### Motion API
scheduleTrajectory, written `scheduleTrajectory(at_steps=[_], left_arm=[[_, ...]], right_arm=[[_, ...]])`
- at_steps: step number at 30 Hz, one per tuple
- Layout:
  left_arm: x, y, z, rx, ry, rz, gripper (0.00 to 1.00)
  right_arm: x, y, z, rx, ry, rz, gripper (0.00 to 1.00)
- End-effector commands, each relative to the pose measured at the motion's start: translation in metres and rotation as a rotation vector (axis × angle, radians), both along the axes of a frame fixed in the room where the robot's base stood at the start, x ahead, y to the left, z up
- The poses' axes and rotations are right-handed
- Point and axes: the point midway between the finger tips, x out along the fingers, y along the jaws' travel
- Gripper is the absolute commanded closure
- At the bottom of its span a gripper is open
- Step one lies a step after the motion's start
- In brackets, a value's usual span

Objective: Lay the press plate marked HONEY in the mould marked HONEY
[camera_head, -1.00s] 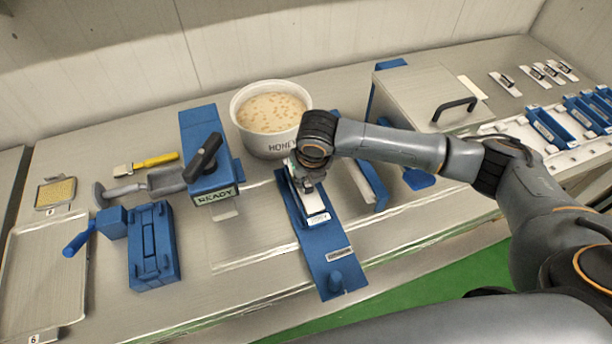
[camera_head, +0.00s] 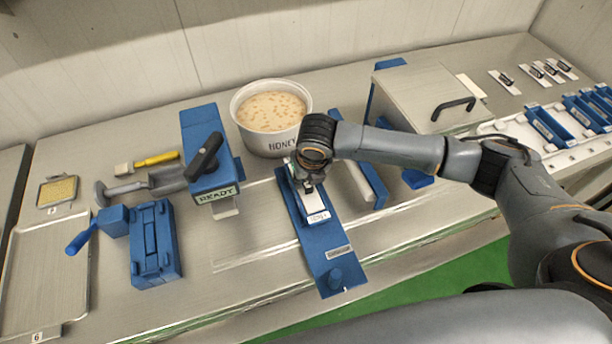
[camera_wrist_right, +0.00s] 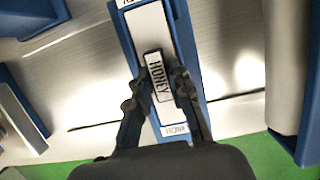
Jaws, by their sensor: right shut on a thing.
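The press plate marked HONEY is a long white bar with a dark-edged grip block that reads HONEY (camera_wrist_right: 158,76); its pale body (camera_wrist_right: 150,28) shows beyond the fingers. My right gripper (camera_wrist_right: 160,84) is shut on that block, and it also shows in the head view (camera_head: 307,187). The plate lies lengthwise in line with the blue mould (camera_head: 322,238), between its side walls as seen from above. I cannot tell whether it rests on the mould floor. A white label reading HONEY (camera_head: 318,217) shows at the mould's near end. My left gripper is not in view.
A white kettle (camera_head: 270,143) of nougat stands behind the mould. A blue press reading READY (camera_head: 212,172) is on the left, a blue-and-white bar (camera_head: 362,183) on the right. A steel box (camera_head: 432,95) stands farther right. Several blue moulds (camera_head: 550,128) lie at far right.

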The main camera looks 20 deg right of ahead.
Motion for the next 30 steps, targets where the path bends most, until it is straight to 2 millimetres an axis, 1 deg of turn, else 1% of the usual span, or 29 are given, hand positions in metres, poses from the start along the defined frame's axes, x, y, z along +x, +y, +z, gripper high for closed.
scheduleTrajectory(at_steps=[2, 11, 12, 14, 15, 16, 22, 23, 24, 25, 26, 30], left_arm=[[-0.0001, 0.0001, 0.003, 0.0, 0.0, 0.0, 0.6], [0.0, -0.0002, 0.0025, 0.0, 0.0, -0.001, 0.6], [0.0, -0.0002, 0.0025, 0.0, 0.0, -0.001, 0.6], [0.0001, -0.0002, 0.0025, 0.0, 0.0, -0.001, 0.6], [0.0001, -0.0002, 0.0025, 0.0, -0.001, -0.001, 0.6], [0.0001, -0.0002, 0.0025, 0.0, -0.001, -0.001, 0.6], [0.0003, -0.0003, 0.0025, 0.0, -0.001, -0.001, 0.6], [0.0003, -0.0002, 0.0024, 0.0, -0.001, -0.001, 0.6], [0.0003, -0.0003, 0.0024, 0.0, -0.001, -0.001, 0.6], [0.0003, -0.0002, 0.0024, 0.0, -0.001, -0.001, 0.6], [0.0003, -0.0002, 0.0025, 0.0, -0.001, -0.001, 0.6], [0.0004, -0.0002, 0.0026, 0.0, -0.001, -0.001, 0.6]], right_arm=[[-0.0001, 0.0, -0.0001, 0.0, 0.001, 0.0, 1.0], [0.0001, 0.0, -0.0014, 0.0, 0.0, 0.0, 1.0], [0.0001, 0.0, -0.0014, 0.0, 0.0, 0.0, 0.78], [0.0001, 0.0, -0.0014, 0.0, 0.0, 0.0, 0.66], [0.0001, 0.0, -0.0013, 0.0, 0.0, 0.0, 0.58], [0.0001, 0.0, -0.0014, 0.0, 0.0, 0.0, 0.54], [0.0001, -0.0001, -0.0013, 0.0, 0.0, 0.0, 0.54], [-0.0001, -0.0001, -0.0016, -0.001, 0.001, 0.0, 0.52], [-0.0001, -0.0002, -0.0016, -0.001, 0.001, 0.0, 0.43], [-0.0001, -0.0002, -0.0016, -0.001, 0.001, 0.0, 0.37], [-0.0001, -0.0002, -0.0016, -0.001, 0.001, 0.0, 0.35], [-0.0001, -0.0002, -0.0016, -0.001, 0.001, 0.0, 0.35]])
